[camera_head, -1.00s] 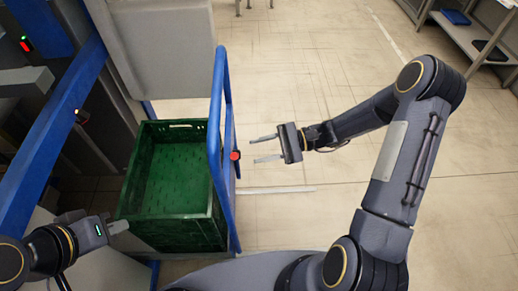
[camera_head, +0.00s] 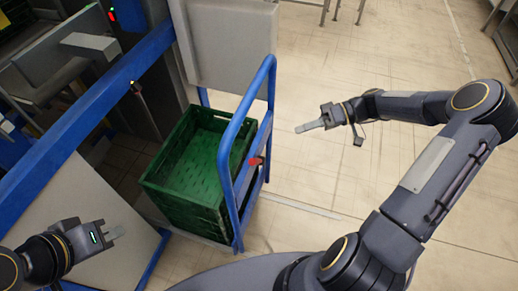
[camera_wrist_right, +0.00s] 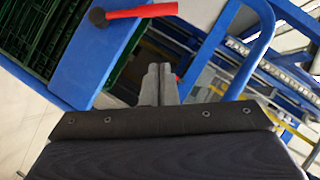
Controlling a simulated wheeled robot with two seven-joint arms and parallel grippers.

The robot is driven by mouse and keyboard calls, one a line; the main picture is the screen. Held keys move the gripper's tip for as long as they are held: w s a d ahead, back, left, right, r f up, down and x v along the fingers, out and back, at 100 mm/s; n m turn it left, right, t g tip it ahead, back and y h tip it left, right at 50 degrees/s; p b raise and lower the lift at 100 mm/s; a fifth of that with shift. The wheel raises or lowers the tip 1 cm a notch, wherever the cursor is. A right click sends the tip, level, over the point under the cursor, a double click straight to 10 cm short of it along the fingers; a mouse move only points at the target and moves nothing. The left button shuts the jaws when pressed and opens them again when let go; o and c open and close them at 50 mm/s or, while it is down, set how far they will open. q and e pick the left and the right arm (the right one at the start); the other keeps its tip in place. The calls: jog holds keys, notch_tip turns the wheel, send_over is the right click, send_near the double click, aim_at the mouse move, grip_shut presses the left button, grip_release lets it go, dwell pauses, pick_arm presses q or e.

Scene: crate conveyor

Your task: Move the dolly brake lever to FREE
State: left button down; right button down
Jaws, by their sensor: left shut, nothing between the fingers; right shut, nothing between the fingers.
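The dolly (camera_head: 230,165) has a blue tubular handle frame. Its brake lever (camera_head: 257,161) shows as a small red piece on the frame's right side. In the right wrist view the lever (camera_wrist_right: 140,11) is a red bar on a black round pivot, lying nearly level across a blue post. No FREE marking is readable. My right gripper (camera_head: 303,127) is shut and empty, right of the lever and apart from it. Its closed fingertips (camera_wrist_right: 160,72) are below the lever in the wrist view. My left gripper (camera_head: 115,233) is shut and empty at lower left.
A green crate (camera_head: 172,190) sits on the dolly, looking empty. A blue-framed conveyor structure (camera_head: 85,115) stands at left, with a grey panel (camera_head: 228,45) behind the dolly. The floor (camera_head: 330,180) right of the dolly is clear.

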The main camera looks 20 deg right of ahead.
aim_at(245, 179)
jog(key=s+f+x, duration=0.1)
jog(key=s+x, duration=0.1)
jog(key=x, duration=1)
jog(key=shift+a+f+p, duration=0.25)
jog(key=shift+f+p, duration=0.05)
jog(key=shift+p, duration=0.15)
jog(key=shift+s, duration=0.15)
jog(key=s+a+f+n+h+b, duration=0.1)
jog(key=b, duration=0.2)
jog(key=s+f+n+t+h+b, duration=0.1)
jog(key=b, duration=0.2)
jog(key=s+a+f+n+t+b, duration=0.1)
jog(key=s+b, duration=0.1)
jog(key=b, duration=0.1)
jog(key=shift+a+f+h+b, duration=0.25)
jog(key=shift+a+h+b, duration=0.05)
jog(key=shift+h, duration=0.1)
jog(key=shift+s+a+f+t+b, duration=0.3)
jog(key=shift+s+b, duration=0.1)
jog(key=shift+b, duration=0.55)
